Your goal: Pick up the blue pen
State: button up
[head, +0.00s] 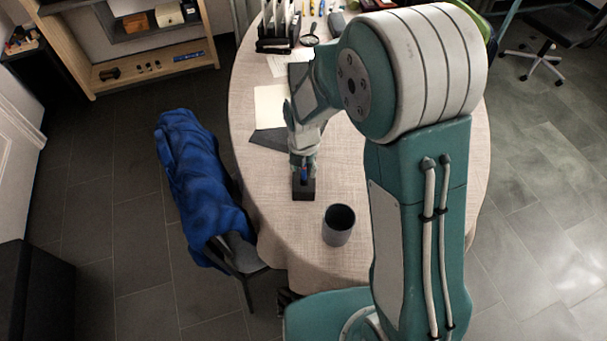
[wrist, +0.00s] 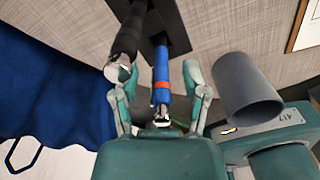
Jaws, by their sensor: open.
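The blue pen (wrist: 161,68), with a red band, stands in a black holder (wrist: 178,27) on the table. It also shows as a small blue piece in the head view (head: 303,173), partly hidden by my gripper (head: 303,165). In the wrist view my gripper (wrist: 160,98) is open, with one finger on each side of the pen's upper end. I cannot tell whether either finger touches it. A black pen-like stick (wrist: 128,45) with a silver end stands beside it, close to the left finger.
A grey cup (head: 339,225) stands on the table (head: 285,228) in front of the holder, and shows at right in the wrist view (wrist: 243,88). Papers (head: 270,108) and a desk organizer (head: 276,42) lie farther back. A chair draped in blue cloth (head: 192,170) stands left.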

grip_shut()
dwell(0.3)
